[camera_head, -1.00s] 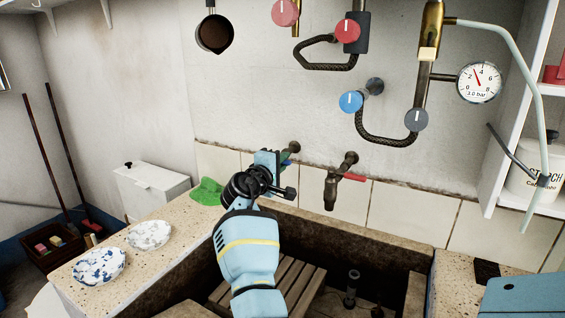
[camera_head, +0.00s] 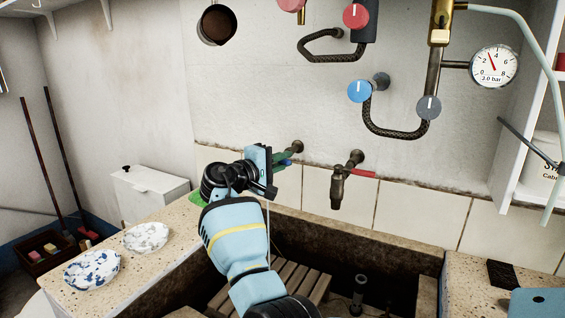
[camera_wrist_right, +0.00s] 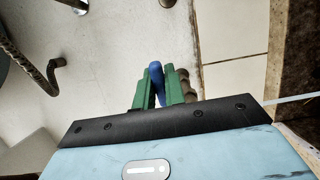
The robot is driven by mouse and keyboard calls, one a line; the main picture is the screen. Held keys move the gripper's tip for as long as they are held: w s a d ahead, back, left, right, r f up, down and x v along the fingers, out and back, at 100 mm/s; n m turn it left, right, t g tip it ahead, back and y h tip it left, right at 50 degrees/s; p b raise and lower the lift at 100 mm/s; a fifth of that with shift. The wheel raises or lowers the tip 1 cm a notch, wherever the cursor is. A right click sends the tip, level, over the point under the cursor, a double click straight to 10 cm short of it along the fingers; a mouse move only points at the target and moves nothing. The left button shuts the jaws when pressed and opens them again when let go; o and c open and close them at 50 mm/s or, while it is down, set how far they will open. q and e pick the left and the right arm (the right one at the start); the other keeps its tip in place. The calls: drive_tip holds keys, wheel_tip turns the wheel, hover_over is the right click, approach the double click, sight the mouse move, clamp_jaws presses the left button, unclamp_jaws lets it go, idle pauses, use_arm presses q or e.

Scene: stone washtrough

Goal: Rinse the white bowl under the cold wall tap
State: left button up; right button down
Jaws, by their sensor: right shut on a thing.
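The cold wall tap (camera_head: 297,147) is on the tiles left of a red-handled tap; its body is mostly hidden by my right gripper. My right gripper (camera_head: 284,158) is at this tap. In the right wrist view its green fingers (camera_wrist_right: 160,92) are shut on the tap's blue lever (camera_wrist_right: 156,78). A thin pale line, seemingly water, falls beside my wrist into the trough. Two speckled bowls stand on the left ledge: a blue-and-white one (camera_head: 92,270) and a white one with grey speckles (camera_head: 146,237). No plain white bowl is clearly seen. My left gripper is out of view.
The stone trough (camera_head: 330,240) holds a wooden slatted rack (camera_head: 290,285) and an upright dark pipe. The red-handled tap (camera_head: 341,185) juts out right of my gripper. Valves and a gauge (camera_head: 494,66) are above. A green cloth (camera_head: 197,198) lies behind my arm.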

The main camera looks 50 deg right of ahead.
drive_tip(key=c, duration=1.5)
unclamp_jaws()
drive_tip(key=shift+o, duration=0.2)
drive_tip(key=a, duration=0.8)
drive_tip(key=shift+b, duration=0.4)
drive_tip(key=shift+w, duration=0.1)
